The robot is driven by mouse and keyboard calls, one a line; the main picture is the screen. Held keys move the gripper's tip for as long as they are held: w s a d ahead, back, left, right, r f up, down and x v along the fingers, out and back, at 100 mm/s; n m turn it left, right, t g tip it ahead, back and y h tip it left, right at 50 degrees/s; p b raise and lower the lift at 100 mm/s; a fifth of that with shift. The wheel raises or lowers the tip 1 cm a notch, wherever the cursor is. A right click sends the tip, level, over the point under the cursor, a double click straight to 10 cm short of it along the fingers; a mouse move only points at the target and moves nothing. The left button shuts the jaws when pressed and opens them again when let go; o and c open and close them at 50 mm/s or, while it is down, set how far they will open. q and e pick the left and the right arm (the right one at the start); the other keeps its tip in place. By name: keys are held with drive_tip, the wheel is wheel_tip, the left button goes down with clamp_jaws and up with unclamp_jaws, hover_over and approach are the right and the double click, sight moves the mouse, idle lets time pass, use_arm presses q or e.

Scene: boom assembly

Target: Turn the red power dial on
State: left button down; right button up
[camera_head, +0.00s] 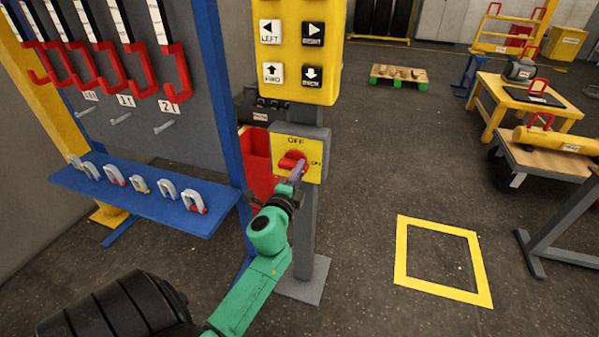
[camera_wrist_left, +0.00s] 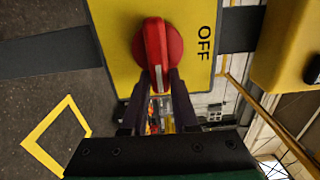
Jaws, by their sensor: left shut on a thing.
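The red power dial (camera_head: 291,160) sits on a yellow plate (camera_head: 279,149) marked OFF above and ON at the right, on a grey post. Its handle lies roughly level, pointing right toward ON. My left gripper (camera_head: 299,172) reaches it from the lower right and is shut on the handle's end. In the left wrist view, the dial (camera_wrist_left: 157,48) shows face on, with the two dark fingers (camera_wrist_left: 157,82) at either side of its end and a pale mark between them. OFF is at its right there; the ON label is hidden. My right gripper is not in view.
A yellow button panel (camera_head: 292,48) with arrow buttons is above the dial. A blue rack (camera_head: 140,205) with shackles and red hooks stands at the left, with a red bin (camera_head: 258,165) behind the post.

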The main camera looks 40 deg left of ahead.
use_arm(q)
drive_tip(key=c, duration=0.7)
unclamp_jaws()
drive_tip(key=shift+a+r, duration=0.15)
drive_tip(key=shift+r, duration=0.05)
drive_tip(key=b+v, duration=0.4)
drive_tip(key=v, duration=1)
drive_tip(key=shift+s+f, duration=0.15)
drive_tip(key=shift+s, duration=0.05)
